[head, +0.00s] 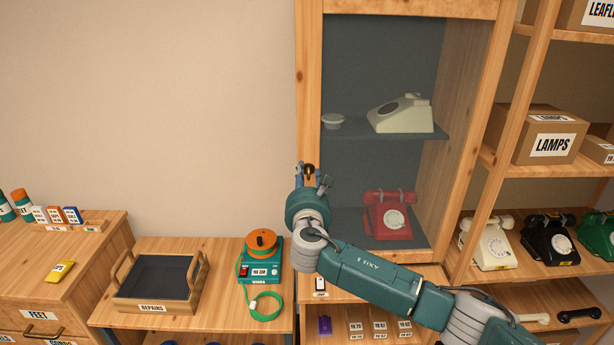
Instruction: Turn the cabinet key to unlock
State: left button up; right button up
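The tall wooden cabinet (308,75) stands right of centre, with a dark grey interior seen through its front. A small brass key (309,170) shows at the cabinet's left front upright, at mid height. My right gripper (312,176) is at the key, its arm reaching in from the lower right. Its two fingers stand apart, one on each side of the key, with a gap visible. The lock behind the key is hidden. I cannot tell the key's exact angle. My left gripper is not in view.
Inside the cabinet are a cream phone (401,114), a white dish (332,121) and a red phone (388,216). A winder device (262,260) and a repairs tray (199,290) sit on the lower bench at left. Open shelves with phones stand at right.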

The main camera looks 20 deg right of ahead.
grip_shut()
jog(key=shift+m, duration=0.3)
jog(key=m+b, duration=0.2)
jog(key=m, duration=0.1)
jog(key=shift+m, duration=0.4)
jog(key=m+b, duration=0.2)
jog(key=m, duration=0.2)
jog(key=shift+d+m, duration=0.15)
jog(key=shift+m, duration=0.15)
jog(key=m+b, duration=0.3)
jog(key=m, duration=0.2)
jog(key=shift+s+d, duration=0.1)
jog(key=shift+d+m+b, duration=0.1)
jog(key=shift+m+b, duration=0.65)
jog(key=shift+m, duration=1.25)
jog(key=shift+r, duration=0.1)
